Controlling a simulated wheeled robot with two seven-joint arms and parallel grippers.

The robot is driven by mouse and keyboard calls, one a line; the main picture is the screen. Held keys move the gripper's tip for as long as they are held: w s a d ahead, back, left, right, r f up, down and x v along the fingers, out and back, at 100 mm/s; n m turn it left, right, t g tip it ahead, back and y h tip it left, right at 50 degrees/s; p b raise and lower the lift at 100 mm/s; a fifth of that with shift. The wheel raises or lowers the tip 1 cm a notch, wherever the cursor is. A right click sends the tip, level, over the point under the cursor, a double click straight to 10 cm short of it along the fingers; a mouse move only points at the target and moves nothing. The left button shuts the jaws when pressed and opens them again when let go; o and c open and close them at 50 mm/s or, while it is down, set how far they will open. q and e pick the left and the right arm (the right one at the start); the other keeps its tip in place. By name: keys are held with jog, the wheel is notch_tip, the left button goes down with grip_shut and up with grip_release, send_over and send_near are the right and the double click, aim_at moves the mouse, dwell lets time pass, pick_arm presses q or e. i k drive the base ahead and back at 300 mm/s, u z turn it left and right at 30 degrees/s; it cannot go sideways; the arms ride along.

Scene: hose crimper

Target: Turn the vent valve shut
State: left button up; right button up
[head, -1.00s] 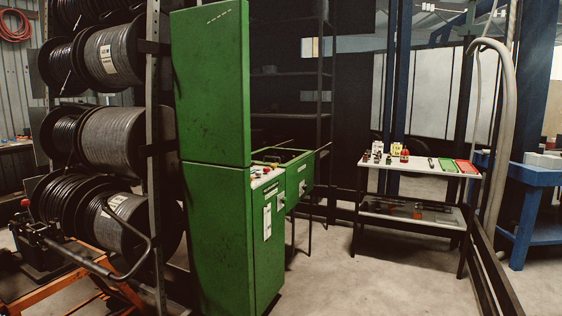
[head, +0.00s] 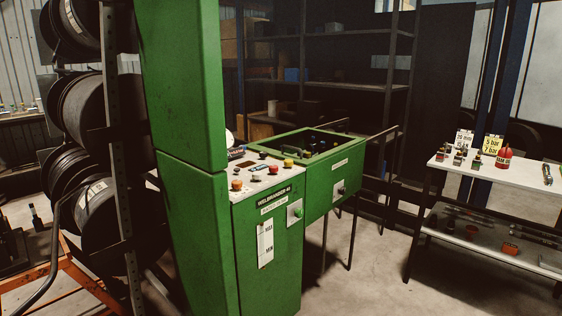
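I cannot make out a part that is clearly the vent valve. The green machine (head: 185,80) stands in the middle, with a tall cabinet and a lower console. Its sloped control panel (head: 262,174) carries red, orange and yellow buttons. On the console front are a level label marked MAX and MIN (head: 265,243) and a small plate with a green round control (head: 295,212). A second small plate with a dark knob (head: 339,189) sits on the green trough (head: 330,165) behind. Neither of my grippers is in view.
A rack of hose reels (head: 105,110) stands close on the left, with an orange frame (head: 62,275) below it. A white-topped table (head: 485,178) with small fittings, sign cards and a red bottle (head: 504,157) stands at the right. Floor (head: 390,265) between console and table is clear.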

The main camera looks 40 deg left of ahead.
aim_at(273, 169)
jog(key=u, duration=2.05)
jog(key=i, duration=1)
jog(key=u, duration=0.2)
